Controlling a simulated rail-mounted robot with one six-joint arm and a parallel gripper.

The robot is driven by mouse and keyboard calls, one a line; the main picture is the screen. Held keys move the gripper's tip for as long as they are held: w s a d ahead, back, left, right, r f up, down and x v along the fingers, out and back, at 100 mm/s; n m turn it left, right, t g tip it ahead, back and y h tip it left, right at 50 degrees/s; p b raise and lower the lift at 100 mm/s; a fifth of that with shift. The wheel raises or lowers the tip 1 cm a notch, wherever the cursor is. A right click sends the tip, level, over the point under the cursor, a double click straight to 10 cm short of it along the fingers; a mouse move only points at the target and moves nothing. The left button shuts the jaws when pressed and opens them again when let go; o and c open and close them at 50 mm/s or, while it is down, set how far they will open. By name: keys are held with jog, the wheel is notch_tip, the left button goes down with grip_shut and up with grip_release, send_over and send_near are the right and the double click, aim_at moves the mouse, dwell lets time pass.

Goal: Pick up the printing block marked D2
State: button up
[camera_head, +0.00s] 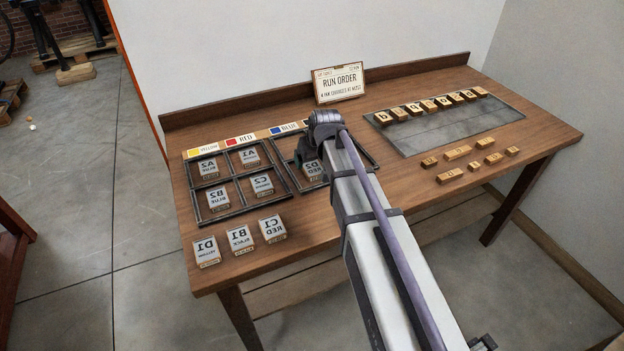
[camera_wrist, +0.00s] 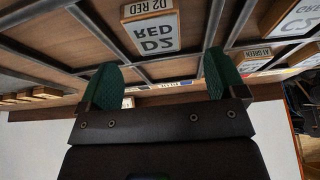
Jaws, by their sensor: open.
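The printing block marked D2 (camera_head: 313,170) lies in the right-hand black frame on the table, partly covered by my arm. In the wrist view the D2 block (camera_wrist: 152,38) shows its white face with "D2" and "RED" and a wooden side labelled "D2 RED". My gripper (camera_wrist: 160,64) is open, with its two green-padded fingers apart and nothing between them. The D2 block shows just beyond the fingertips, roughly centred between them; I see no contact. In the head view my arm's end hangs over the same frame, and the fingers are mostly hidden.
The left black frame (camera_head: 228,211) holds blocks A1, A2, B2 and C2. Blocks D1 (camera_head: 206,251), B1 (camera_head: 240,239) and C1 (camera_head: 272,228) stand at the table's front. A "RUN ORDER" card (camera_head: 338,83) stands behind. A grey tray (camera_head: 450,130) with wooden letter blocks lies right.

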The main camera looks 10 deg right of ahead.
aim_at(313, 167)
jog(key=b+x, duration=0.5)
jog(key=shift+s+d+f, duration=0.2)
jog(key=shift+s+f, duration=0.05)
jog(key=shift+f, duration=0.1)
jog(key=shift+r, duration=0.25)
jog(key=c, duration=1)
